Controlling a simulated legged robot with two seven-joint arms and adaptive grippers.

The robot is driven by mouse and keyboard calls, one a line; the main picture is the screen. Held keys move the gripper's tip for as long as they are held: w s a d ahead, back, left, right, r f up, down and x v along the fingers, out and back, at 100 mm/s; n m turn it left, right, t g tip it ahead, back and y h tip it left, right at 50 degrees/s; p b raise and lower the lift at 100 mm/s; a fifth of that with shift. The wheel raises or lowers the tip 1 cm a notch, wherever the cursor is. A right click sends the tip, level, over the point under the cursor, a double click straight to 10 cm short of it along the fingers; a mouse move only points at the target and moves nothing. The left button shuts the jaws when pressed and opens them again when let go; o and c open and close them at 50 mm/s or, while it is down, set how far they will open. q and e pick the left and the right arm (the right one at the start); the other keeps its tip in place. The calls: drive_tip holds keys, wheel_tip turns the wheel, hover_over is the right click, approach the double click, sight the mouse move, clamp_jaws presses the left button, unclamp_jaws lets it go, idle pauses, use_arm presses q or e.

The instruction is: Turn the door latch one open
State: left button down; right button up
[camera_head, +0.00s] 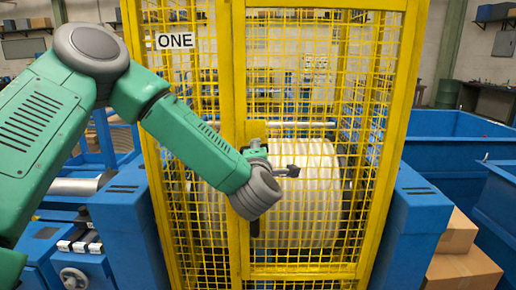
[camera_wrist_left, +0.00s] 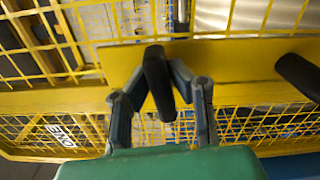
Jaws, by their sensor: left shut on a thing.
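The yellow mesh door (camera_head: 326,15) stands shut in its frame, with the white sign ONE (camera_head: 175,41) at its upper left. My left gripper (camera_head: 277,170) is at the latch plate on the door's left edge. In the left wrist view, its two grey fingers (camera_wrist_left: 163,78) close around the black latch handle (camera_wrist_left: 157,82), one on each side. That handle is mostly hidden by my gripper in the head view. My right gripper is out of view.
Blue machine posts (camera_head: 128,235) flank the cage on both sides. Blue bins (camera_head: 455,127) and cardboard boxes (camera_head: 462,268) stand at the right. A large pale roller (camera_head: 315,205) lies behind the mesh. The floor directly before the door is out of view.

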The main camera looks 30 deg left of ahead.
use_arm(q)
drive_tip(key=shift+f+m, duration=0.1)
drive_tip(key=shift+m, duration=0.7)
drive_tip(key=c, duration=1.5)
unclamp_jaws()
drive_tip(key=shift+w+a+f, duration=0.1)
drive_tip(key=shift+w+a, duration=0.1)
drive_tip(key=shift+w, duration=0.05)
drive_tip(key=shift+s, duration=0.3)
drive_tip(key=v, duration=1.1)
drive_tip(key=shift+s+f, duration=0.15)
